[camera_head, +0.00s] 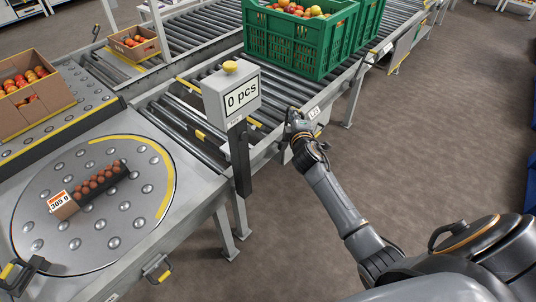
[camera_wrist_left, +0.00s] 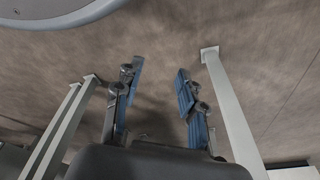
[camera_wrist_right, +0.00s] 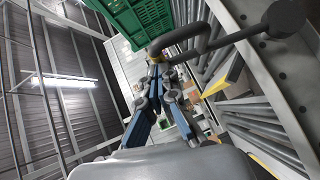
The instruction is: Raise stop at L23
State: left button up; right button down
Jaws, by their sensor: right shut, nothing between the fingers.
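The L23 label (camera_head: 314,112) is on the side rail of the roller conveyor in the head view. My right gripper (camera_head: 296,118) is at that rail, just left of the label. In the right wrist view its fingers (camera_wrist_right: 158,72) are shut with nothing between them. A grey bent handle (camera_wrist_right: 188,38) with a yellow band lies just beyond the fingertips; I cannot tell whether they touch it. A yellow bar (camera_wrist_right: 235,72) shows near the rollers there; whether it is the stop, and whether it is raised, is unclear. My left gripper (camera_wrist_left: 157,82) is open and empty above the floor.
A post with a "0 pcs" display (camera_head: 241,96) stands left of my right arm. A ball-transfer turntable (camera_head: 75,230) carries a small pack of tomatoes (camera_head: 98,183).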

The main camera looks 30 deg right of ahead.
jog(key=d, duration=0.1)
jog(key=w+d, duration=0.1)
jog(key=d, duration=0.1)
jog(key=shift+w+d, duration=0.2)
jog(key=shift+w, duration=0.05)
pick_arm(q)
notch_tip(320, 180, up, 11)
jog(key=w+b, duration=0.2)
jog(key=b, duration=0.1)
jog(key=shift+w+d+t+b, duration=0.15)
jog(key=shift+d+t+b, duration=0.15)
jog(key=shift+d, duration=0.05)
pick_arm(e)
jog(key=w+d+f, duration=0.3)
jog(key=d, duration=0.4)
jog(key=shift+d+f, duration=0.2)
jog(key=shift+d, duration=0.2)
jog(key=v, duration=1.1)
jog(key=shift+s+a, duration=0.25)
jog(key=shift+s, duration=0.1)
